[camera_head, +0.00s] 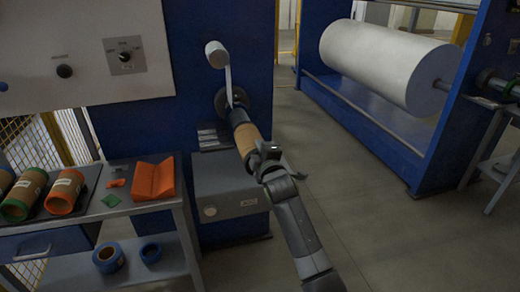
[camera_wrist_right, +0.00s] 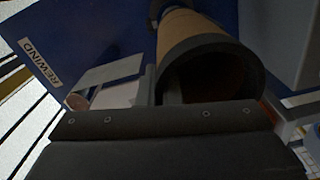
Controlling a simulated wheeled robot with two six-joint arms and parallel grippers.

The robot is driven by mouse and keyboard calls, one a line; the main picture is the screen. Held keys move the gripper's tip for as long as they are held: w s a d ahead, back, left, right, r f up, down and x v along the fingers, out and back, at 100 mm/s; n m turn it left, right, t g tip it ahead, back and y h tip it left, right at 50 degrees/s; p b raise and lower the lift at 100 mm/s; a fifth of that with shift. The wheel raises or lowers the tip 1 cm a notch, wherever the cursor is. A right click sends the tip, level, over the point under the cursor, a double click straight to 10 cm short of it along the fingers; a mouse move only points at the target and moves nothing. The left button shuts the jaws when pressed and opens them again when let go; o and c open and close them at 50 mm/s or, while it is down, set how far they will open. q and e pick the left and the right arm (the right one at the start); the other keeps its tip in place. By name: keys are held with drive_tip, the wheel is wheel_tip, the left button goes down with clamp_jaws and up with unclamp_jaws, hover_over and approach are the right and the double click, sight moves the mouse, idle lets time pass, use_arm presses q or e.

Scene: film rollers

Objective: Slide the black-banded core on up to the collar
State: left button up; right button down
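The black-banded core (camera_head: 246,139) is a brown cardboard tube in line with the dark shaft (camera_head: 237,116) of the blue machine. In the right wrist view the core (camera_wrist_right: 190,33) shows its hollow near end with a black band around the rim. I cannot tell how much shaft is inside it. A dark round flange (camera_head: 221,101) sits at the machine wall behind; the collar is not clearly distinguishable. My right gripper (camera_head: 268,152) is at the core's near end, its fingers on either side of the tube, apparently shut on it. My left gripper is out of view.
A white roller (camera_head: 216,54) on an arm stands just above the shaft. A grey box (camera_head: 230,190) is below it. At left, a bench (camera_head: 90,213) holds several coloured cores and an orange holder (camera_head: 153,180). A large white roll (camera_head: 385,65) is at right; floor between is clear.

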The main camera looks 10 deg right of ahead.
drive_tip(key=shift+w+b, duration=0.75)
drive_tip(key=shift+w, duration=0.85)
